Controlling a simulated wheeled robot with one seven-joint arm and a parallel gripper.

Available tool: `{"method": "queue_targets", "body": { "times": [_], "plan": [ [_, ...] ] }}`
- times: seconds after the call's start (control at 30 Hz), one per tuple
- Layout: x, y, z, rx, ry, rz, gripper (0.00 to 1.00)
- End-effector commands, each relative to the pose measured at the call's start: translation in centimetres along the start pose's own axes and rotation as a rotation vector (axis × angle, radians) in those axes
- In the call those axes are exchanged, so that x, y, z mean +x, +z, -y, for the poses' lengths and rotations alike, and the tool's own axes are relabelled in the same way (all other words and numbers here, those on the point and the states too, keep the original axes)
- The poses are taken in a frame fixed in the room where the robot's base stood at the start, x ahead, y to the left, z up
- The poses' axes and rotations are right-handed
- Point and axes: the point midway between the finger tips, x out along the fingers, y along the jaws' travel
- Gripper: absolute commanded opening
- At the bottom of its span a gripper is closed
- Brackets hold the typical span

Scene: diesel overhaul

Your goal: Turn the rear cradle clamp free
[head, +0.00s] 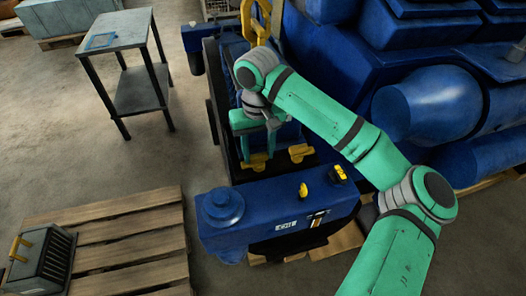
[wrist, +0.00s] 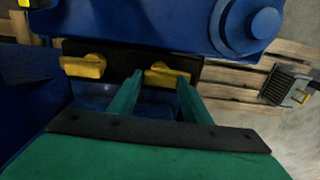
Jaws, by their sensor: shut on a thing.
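Two yellow clamps sit on a dark bar beside the blue unit. In the head view, the left clamp (head: 256,163) is at my green gripper (head: 259,152), and the right clamp (head: 301,152) stands apart from it. In the wrist view, my gripper (wrist: 160,76) has its two fingers on either side of the clamp (wrist: 168,76) nearer the round blue cap, shut on it. The other clamp (wrist: 84,66) is to the left, untouched. The pictures do not label which clamp is the rear one. The fingers partly hide the gripped clamp.
The blue unit with its round cap (head: 221,205) lies just in front of the clamps. A large blue engine (head: 440,105) fills the right. A wooden pallet (head: 130,235) bears a dark finned part (head: 43,262). A metal table (head: 118,32) stands back left, with open floor around it.

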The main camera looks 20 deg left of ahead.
Motion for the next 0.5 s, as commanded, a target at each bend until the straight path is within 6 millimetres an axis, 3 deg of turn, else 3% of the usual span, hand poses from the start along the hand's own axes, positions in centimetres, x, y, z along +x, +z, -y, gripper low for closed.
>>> {"method": "queue_targets", "body": {
  "times": [0.27,0.3,0.37,0.5],
  "plan": [
    [-0.03,0.03,-0.19,-0.001,0.003,0.001,0.21],
    [-0.03,0.03,-0.2,-0.001,0.003,0.001,0.48],
    [-0.03,0.03,-0.19,-0.001,0.003,0.001,0.62],
    [-0.02,0.02,-0.12,-0.001,0.002,0.001,0.62]
  ]
}}
